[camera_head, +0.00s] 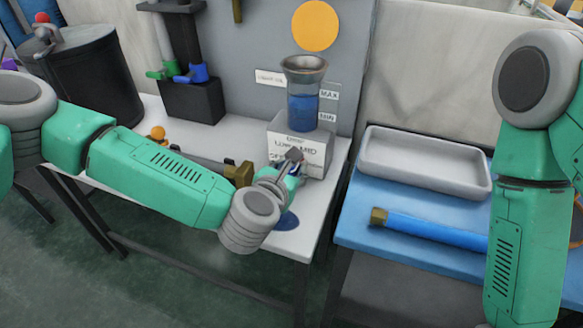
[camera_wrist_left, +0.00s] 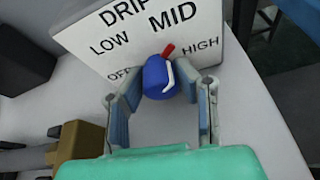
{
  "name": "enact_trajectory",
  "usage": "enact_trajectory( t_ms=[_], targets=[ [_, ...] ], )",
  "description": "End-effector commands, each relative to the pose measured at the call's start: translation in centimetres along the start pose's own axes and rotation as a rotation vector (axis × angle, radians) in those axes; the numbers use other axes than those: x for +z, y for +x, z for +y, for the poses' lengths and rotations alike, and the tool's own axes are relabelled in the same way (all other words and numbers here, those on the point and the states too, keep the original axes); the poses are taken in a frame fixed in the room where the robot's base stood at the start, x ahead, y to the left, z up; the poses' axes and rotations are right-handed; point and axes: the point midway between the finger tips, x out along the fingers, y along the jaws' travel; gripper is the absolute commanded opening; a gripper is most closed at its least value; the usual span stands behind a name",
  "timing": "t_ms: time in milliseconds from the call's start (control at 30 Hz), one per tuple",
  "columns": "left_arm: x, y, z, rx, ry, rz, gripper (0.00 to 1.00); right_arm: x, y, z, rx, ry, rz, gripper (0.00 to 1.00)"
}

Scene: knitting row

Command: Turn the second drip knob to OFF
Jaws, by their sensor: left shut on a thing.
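The drip knob (camera_wrist_left: 160,78) is blue with a white line and a red pointer. In the left wrist view it sits low on the white dial plate (camera_wrist_left: 110,50), which reads DRIP, OFF, LOW, MID and HIGH. The red pointer stands up and slightly right, between MID and HIGH. My left gripper (camera_wrist_left: 160,92) has one finger on each side of the knob and is shut on it. In the head view the left gripper (camera_head: 292,166) is in front of the dial plate (camera_head: 310,150) and hides most of the knob. My right gripper is out of view.
An oil cup (camera_head: 302,110) with blue liquid stands above the dial, between MAX and MIN marks. A brass block (camera_head: 238,174) is close left of the left gripper. A grey tray (camera_head: 425,165) and a blue tube (camera_head: 430,230) lie on the blue bench at right.

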Motion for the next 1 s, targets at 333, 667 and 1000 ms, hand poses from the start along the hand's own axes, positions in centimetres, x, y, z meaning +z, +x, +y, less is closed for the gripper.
enact_trajectory(
  t_ms=[333, 667, 1000],
  targets=[
    [-0.5, -0.1, -0.2, -0.006, 0.002, 0.011, 0.35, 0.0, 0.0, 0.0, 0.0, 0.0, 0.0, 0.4],
    [-0.4, -3.7, -0.2, -0.008, 0.001, 0.009, 0.35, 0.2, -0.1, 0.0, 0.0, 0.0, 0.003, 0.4],
    [-0.6, -10.3, -0.2, -0.01, 0.002, 0.013, 0.35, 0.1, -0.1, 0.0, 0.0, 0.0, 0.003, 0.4]
  ],
)
